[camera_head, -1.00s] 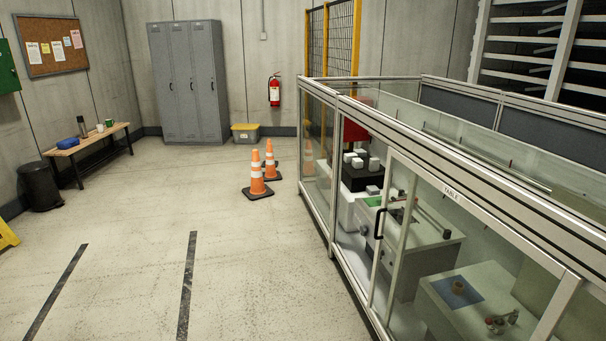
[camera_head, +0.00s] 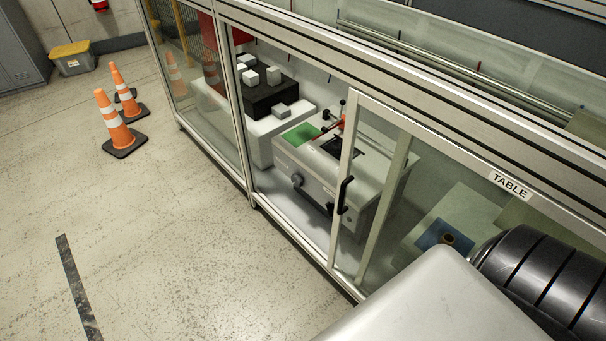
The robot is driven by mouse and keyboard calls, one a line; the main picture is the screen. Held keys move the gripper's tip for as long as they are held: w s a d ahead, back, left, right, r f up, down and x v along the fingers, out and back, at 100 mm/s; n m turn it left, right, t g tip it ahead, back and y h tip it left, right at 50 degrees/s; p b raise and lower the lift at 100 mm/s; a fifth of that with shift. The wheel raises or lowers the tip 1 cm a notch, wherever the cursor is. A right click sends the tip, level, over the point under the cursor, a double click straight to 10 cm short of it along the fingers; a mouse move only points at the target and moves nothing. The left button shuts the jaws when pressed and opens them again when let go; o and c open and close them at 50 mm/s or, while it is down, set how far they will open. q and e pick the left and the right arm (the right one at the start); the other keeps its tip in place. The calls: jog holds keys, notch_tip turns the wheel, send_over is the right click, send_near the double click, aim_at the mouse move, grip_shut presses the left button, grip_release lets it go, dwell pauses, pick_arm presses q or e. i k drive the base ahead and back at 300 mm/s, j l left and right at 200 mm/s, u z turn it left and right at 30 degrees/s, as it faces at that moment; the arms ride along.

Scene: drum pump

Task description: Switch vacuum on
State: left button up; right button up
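A grey box-shaped machine (camera_head: 320,185) stands behind the glass of a framed enclosure. A dark round knob (camera_head: 298,181) is on its front face. On its top are a green patch (camera_head: 301,134), a dark opening and a small red part (camera_head: 339,122) by a thin lever. I cannot tell which part switches the vacuum. The enclosure has a pane with a pale frame and a black handle (camera_head: 343,195). A light grey and black ribbed part, seemingly of my arm, fills the lower right. Neither gripper shows.
Left of the machine, white blocks sit on a black top (camera_head: 268,95). A blue mat (camera_head: 440,236) with a brown round object lies behind the glass under the TABLE label (camera_head: 510,185). Orange cones (camera_head: 116,122) stand at left. The floor (camera_head: 160,230) before the enclosure is clear.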

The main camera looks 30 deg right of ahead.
aim_at(331, 207)
jog(key=i, duration=2.15)
jog(key=i+z, duration=0.15)
jog(key=z, duration=0.3)
jog(key=i+z, duration=0.1)
jog(key=z, duration=0.3)
jog(key=i+j+z, duration=0.15)
jog(key=z, duration=0.3)
jog(key=i+j+z, duration=0.1)
jog(key=z, duration=0.35)
